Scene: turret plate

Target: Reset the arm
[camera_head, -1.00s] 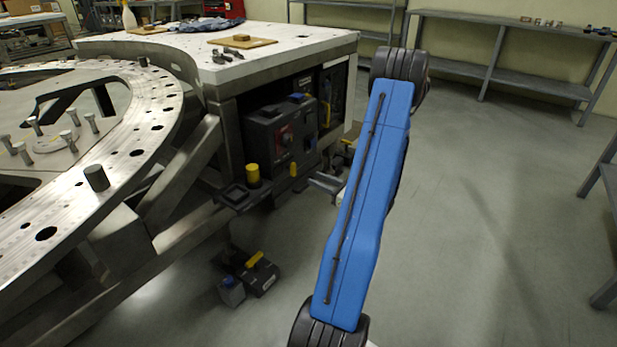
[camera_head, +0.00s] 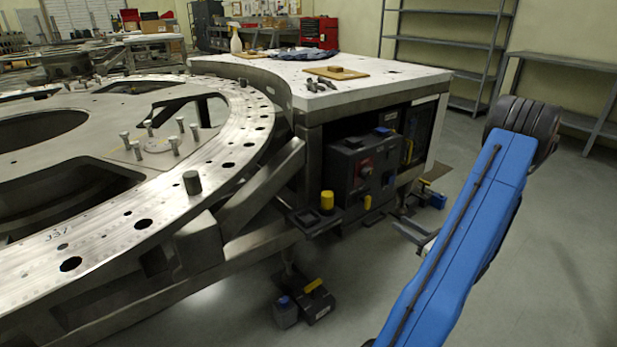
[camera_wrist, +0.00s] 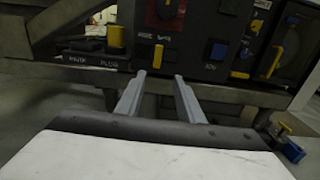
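My blue arm (camera_head: 462,240) stretches from the bottom of the head view up to a dark joint at the right. My gripper (camera_wrist: 160,84) shows in the wrist view with its two grey fingers apart and nothing between them. In the head view its grey fingers (camera_head: 408,234) partly show left of the arm, and the rest is hidden behind it. The fingers point toward the dark control box (camera_wrist: 200,35) under the white-topped bench, and I see no contact with it.
The large metal ring plate (camera_head: 200,165) with pegs and holes fills the left. The white-topped bench (camera_head: 375,82) carries small tools and a wooden board (camera_head: 336,73). Dark blocks (camera_head: 305,303) lie on the floor below. Shelves (camera_head: 450,45) stand behind. Floor at the right is open.

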